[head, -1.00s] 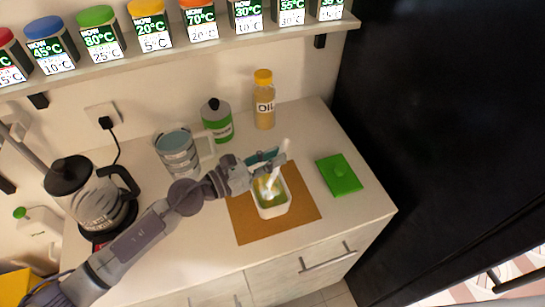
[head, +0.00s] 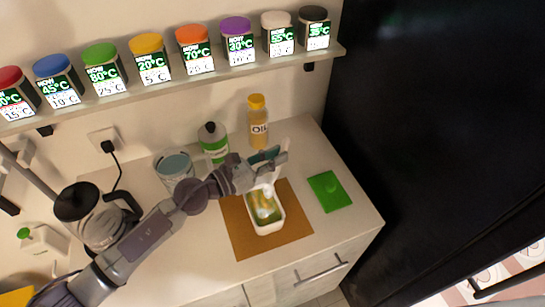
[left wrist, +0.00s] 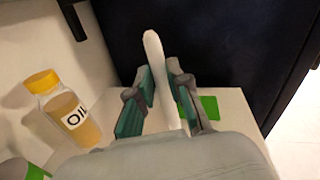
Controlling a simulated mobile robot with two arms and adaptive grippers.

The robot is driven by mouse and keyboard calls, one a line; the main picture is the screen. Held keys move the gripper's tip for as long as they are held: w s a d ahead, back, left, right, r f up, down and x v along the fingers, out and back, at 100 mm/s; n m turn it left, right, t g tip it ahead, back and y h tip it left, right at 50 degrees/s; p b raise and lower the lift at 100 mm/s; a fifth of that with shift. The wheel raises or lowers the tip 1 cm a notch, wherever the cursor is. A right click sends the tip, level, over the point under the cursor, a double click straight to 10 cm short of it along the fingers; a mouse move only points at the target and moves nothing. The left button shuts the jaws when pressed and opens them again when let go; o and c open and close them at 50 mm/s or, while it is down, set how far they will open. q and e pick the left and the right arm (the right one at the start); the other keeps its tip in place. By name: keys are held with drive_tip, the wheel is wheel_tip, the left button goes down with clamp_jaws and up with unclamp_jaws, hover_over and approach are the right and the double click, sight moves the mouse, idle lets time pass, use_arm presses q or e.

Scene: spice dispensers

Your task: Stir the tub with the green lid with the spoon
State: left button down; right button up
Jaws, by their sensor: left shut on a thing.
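The white tub (head: 266,226) stands open on a brown mat (head: 241,238), with yellow-green contents inside. Its green lid (head: 329,191) lies flat on the counter to the right of the mat. My left gripper (head: 276,160) is above the tub's far end, shut on the white spoon. The spoon (left wrist: 157,75) stands between the two fingers in the left wrist view. In the head view its lower part reaches down into the tub, and the gripper hides part of its handle. My right gripper is not in view.
An oil bottle (head: 258,122), a green-and-grey bottle (head: 213,143) and a glass jug (head: 174,168) stand behind my left arm. A kettle (head: 92,217) stands at left. A shelf of coloured-lid dispensers (head: 150,58) runs above. A dark tall panel (head: 430,130) bounds the right.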

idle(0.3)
use_arm(q)
wheel_tip(320, 180, up, 5)
drive_tip(key=p, duration=0.5)
drive_tip(key=shift+a, duration=0.1)
idle(0.3)
